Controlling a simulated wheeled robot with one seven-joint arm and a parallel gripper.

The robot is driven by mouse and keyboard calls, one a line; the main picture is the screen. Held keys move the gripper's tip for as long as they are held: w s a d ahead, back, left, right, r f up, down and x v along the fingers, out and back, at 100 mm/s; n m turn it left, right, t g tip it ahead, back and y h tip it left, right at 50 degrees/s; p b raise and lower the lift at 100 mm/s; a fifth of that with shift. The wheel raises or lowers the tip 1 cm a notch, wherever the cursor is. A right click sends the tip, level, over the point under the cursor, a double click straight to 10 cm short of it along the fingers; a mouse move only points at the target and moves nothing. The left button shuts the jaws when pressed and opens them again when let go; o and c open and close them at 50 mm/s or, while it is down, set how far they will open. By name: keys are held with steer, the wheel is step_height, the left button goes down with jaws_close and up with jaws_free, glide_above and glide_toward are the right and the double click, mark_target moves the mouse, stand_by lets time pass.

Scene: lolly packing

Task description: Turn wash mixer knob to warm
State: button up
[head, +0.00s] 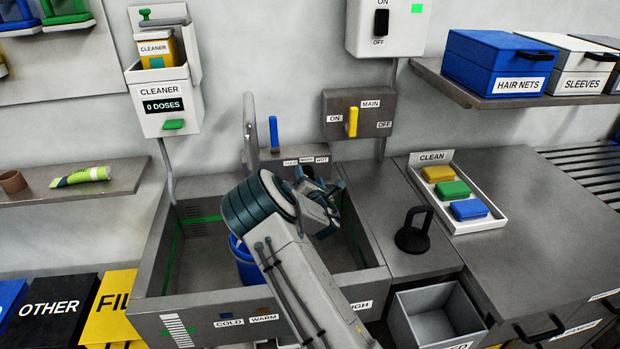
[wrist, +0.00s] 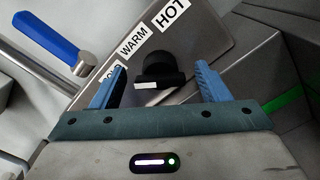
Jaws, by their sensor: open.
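The black mixer knob (wrist: 155,66) sits on a grey panel (wrist: 205,42), with a small white mark on its near side. Labels WARM (wrist: 134,39) and HOT (wrist: 172,14) run beside it; the COLD label (wrist: 110,74) is partly hidden by a finger. I cannot tell which label the knob points at. My gripper (wrist: 157,84) is open, its blue fingers on either side of the knob, with visible gaps. In the head view my gripper (head: 322,190) is over the back of the sink, below the label strip, and largely hides the knob.
A blue lever (wrist: 50,36) stands left of the labels; it also shows in the head view (head: 273,132). A grey faucet (head: 249,125) rises beside it. The sink (head: 190,292) holds a blue bucket (head: 246,268). A yellow main switch (head: 352,122) is on the wall above.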

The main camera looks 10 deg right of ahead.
steer(key=c, duration=1)
steer(key=shift+f+m+b, duration=0.1)
steer(key=shift+m+b, duration=0.2)
steer(key=shift+b, duration=0.35)
steer(key=m+b, duration=0.9)
steer(key=b, duration=0.5)
steer(key=shift+d+f, duration=0.1)
steer(key=shift+f, duration=0.05)
steer(key=shift+b, duration=0.4)
steer(key=o, duration=1)
